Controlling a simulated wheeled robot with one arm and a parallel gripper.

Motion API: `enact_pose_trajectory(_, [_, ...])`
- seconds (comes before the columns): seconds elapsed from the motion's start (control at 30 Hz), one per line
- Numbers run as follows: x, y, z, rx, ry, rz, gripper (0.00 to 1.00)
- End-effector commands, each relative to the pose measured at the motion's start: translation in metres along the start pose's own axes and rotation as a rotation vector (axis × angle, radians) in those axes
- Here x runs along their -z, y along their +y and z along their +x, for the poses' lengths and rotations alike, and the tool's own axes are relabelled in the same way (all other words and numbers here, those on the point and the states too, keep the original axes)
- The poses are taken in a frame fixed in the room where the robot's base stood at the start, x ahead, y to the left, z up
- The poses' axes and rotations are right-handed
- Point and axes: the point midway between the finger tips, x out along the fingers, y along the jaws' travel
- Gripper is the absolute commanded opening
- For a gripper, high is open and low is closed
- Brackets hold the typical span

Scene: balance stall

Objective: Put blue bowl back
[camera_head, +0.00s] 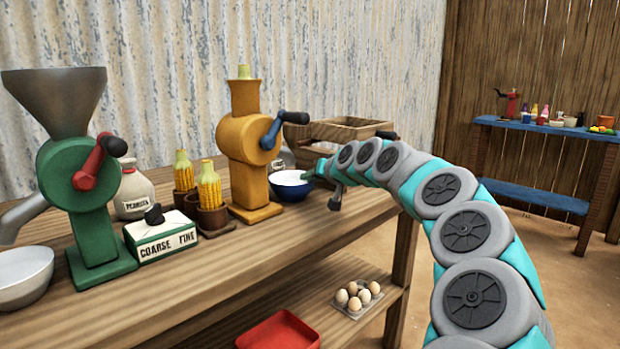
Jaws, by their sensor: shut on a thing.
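The blue bowl (291,190) is blue outside and pale inside. It is upright at the right foot of the yellow corn mill (250,150), on or just above the wooden bench top; I cannot tell which. My gripper (311,176) reaches in from the right and is shut on the bowl's right rim. The fingertips are small in view and partly hidden by my arm's end.
A wooden crate (345,130) stands behind the bowl. Corn cobs in cups (209,187), a coarse/fine box (161,236), a green mill (85,200) and a white bowl (25,278) stand leftward. Eggs (357,295) and a red tray (278,332) lie on the lower shelf.

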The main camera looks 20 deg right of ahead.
Motion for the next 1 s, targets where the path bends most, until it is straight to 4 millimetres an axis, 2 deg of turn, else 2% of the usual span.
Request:
enact_pose_trajectory(0.13, [-0.003, 0.001, 0.001, 0.000, 0.000, 0.000, 0.00])
enact_pose_trajectory(0.17, [-0.003, 0.001, 0.001, 0.000, 0.000, 0.000, 0.15])
enact_pose_trajectory(0.43, [-0.002, 0.001, 0.001, 0.000, -0.001, -0.001, 0.44])
enact_pose_trajectory(0.77, [0.001, -0.001, -0.001, 0.001, -0.001, -0.001, 0.44])
enact_pose_trajectory(0.87, [0.000, 0.000, -0.011, 0.001, -0.001, -0.001, 0.44])
enact_pose_trajectory(1.0, [-0.001, 0.000, -0.034, 0.001, 0.000, -0.002, 0.44])
